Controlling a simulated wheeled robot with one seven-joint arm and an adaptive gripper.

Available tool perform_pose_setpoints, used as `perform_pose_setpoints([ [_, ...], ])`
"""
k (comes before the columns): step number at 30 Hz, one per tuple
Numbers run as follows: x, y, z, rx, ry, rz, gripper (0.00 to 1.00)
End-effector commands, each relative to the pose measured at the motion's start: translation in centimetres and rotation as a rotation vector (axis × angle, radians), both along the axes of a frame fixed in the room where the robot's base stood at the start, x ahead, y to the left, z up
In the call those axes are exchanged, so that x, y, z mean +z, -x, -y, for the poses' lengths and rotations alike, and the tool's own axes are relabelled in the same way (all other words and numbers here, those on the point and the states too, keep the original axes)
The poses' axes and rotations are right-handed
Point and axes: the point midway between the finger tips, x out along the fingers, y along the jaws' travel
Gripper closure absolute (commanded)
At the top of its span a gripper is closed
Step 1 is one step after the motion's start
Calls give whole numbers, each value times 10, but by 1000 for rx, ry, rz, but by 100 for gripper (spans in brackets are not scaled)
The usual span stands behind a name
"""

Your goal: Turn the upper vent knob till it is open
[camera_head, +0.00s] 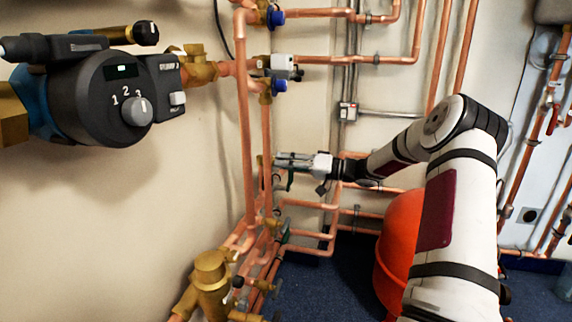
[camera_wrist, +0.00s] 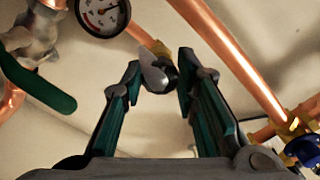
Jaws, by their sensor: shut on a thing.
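The vent knob (camera_wrist: 154,74) is a small grey and dark piece on a brass fitting at the end of a copper stub, in the upper middle of the wrist view. My gripper (camera_wrist: 160,80) has its two dark green-padded fingers around it, one on each side, shut on it. In the head view my gripper (camera_head: 281,162) reaches left to the vertical copper pipes. The knob is too small and covered there to make out. I cannot tell how far it is turned.
A copper pipe (camera_wrist: 232,62) runs diagonally close to the right finger. A pressure gauge (camera_wrist: 102,14) and a green lever (camera_wrist: 38,88) are at the upper left. The head view shows a pump (camera_head: 95,100), a red vessel (camera_head: 396,240) and a brass valve (camera_head: 211,280).

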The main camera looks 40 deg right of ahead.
Motion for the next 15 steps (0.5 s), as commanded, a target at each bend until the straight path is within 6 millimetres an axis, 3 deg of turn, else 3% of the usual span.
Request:
perform_pose_setpoints([
  [1, -1, 0, 1, -2, 1, -2, 66],
  [3, -1, 0, 1, -1, 1, -1, 52],
  [15, 0, 5, 5, -2, 0, -1, 52],
])
